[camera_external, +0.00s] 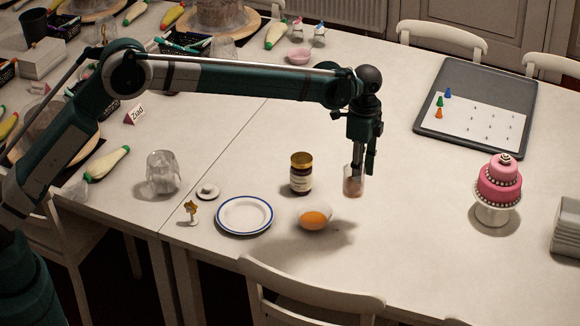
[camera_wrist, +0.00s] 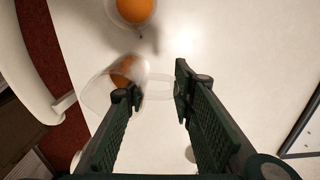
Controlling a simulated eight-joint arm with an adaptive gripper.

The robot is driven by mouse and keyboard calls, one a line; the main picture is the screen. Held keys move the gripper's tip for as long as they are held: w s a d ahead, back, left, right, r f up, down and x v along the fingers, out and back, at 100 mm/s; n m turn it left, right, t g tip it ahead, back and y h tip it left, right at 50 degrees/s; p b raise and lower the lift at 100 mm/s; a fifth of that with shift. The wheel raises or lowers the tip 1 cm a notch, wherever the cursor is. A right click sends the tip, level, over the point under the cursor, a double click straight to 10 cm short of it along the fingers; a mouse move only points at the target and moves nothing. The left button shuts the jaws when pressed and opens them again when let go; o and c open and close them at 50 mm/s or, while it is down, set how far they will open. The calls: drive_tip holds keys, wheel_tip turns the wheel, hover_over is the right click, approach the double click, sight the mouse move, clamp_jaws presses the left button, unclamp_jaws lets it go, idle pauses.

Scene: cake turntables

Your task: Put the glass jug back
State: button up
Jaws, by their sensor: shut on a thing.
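My gripper (camera_external: 361,160) is shut on a small clear glass vessel, which I take to be the glass jug (camera_external: 353,184). It hangs below the fingers, above the table right of the brown jar. In the wrist view, the clear jug (camera_wrist: 98,92) shows beside the left finger of my gripper (camera_wrist: 157,88), and a clear band, perhaps its handle, spans between the fingers. An orange-brown patch shows in or through the glass; I cannot tell which. A clear bowl with something orange (camera_external: 314,218) stands on the table to the lower left; it also shows in the wrist view (camera_wrist: 135,10).
A brown jar with a gold lid (camera_external: 301,174) stands left of the jug. A blue-rimmed plate (camera_external: 245,231), a crumpled-looking glass (camera_external: 162,173) and a star figure (camera_external: 191,210) are farther left. A pink cake (camera_external: 498,184) and a grey tray (camera_external: 425,130) are right. Table between is clear.

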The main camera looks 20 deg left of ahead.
drive_tip(key=w+a+p, duration=0.2)
drive_tip(key=w+a, duration=0.5)
drive_tip(key=a, duration=0.5)
drive_tip(key=w+a+p, duration=0.1)
drive_tip(key=w+a, duration=0.6)
drive_tip(key=a, duration=0.6)
drive_tip(key=w+a+p, duration=0.2)
drive_tip(key=w+a, duration=0.5)
drive_tip(key=a, duration=0.5)
drive_tip(key=shift+f+b, duration=0.3)
drive_tip(key=shift+f, duration=2.2)
drive_tip(key=shift+f+b, duration=0.4)
drive_tip(key=shift+f, duration=2.7)
drive_tip(key=shift+s+f, duration=0.1)
drive_tip(key=shift+f, duration=1.8)
drive_tip(key=shift+a+f+b, duration=0.1)
drive_tip(key=shift+b, duration=0.25)
drive_tip(key=o, duration=1.2)
